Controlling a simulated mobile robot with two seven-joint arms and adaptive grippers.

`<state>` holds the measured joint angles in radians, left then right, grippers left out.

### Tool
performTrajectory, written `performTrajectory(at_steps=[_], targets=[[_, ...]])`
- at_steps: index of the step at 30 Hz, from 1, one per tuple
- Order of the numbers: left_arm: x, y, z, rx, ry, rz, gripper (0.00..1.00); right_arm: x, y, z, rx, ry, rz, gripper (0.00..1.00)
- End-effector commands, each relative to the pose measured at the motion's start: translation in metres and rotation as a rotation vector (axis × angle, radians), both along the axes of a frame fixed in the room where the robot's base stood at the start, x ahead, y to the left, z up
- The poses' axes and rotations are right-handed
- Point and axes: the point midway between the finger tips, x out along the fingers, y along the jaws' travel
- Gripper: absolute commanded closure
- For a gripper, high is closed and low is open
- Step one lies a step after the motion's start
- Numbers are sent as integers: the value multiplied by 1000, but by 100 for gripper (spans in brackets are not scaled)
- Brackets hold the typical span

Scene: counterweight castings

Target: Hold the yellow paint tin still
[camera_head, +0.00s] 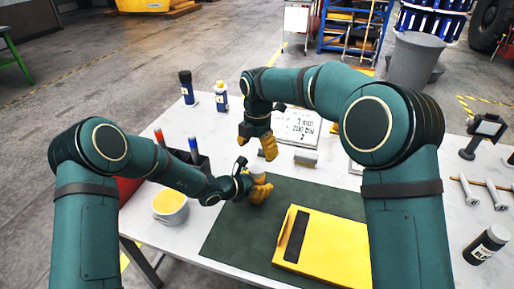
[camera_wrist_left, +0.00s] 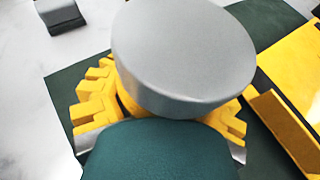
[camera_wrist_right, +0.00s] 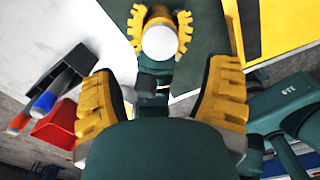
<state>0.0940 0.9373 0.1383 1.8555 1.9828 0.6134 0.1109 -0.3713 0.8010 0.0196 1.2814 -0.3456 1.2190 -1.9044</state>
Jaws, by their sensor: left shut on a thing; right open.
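The yellow paint tin (camera_wrist_left: 185,55) shows its round grey top in the left wrist view, with some yellow below the rim. My left gripper (camera_head: 259,188) is shut around its side, over the dark green mat (camera_head: 225,240). In the right wrist view the top of the tin (camera_wrist_right: 160,42) looks pale, between the left gripper's yellow fingers (camera_wrist_right: 160,28). The fingers hide most of its side, and I cannot tell whether its base touches the mat. My right gripper (camera_head: 266,147) is open and empty, pointing down above and just beyond the tin.
A yellow flat case (camera_head: 340,246) lies on the mat at right. A white tub with yellow contents (camera_head: 170,206) stands left of the mat. A marker holder (camera_head: 202,165), a lettered white board (camera_head: 298,126) and a metal block (camera_head: 305,157) stand behind.

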Motion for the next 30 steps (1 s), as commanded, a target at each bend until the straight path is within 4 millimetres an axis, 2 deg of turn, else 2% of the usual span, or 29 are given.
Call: performTrajectory(at_steps=[7,11,21,30], targets=[[0,0,1,-1,-2,0,100,0,0,0,0,0,-2,23],[0,0,1,-1,-2,0,100,0,0,-7,-1,2,-2,23],[0,0,1,-1,-2,0,100,-1,1,-55,-1,4,-3,23],[0,0,1,-1,-2,0,100,-1,1,-79,0,1,-3,23]])
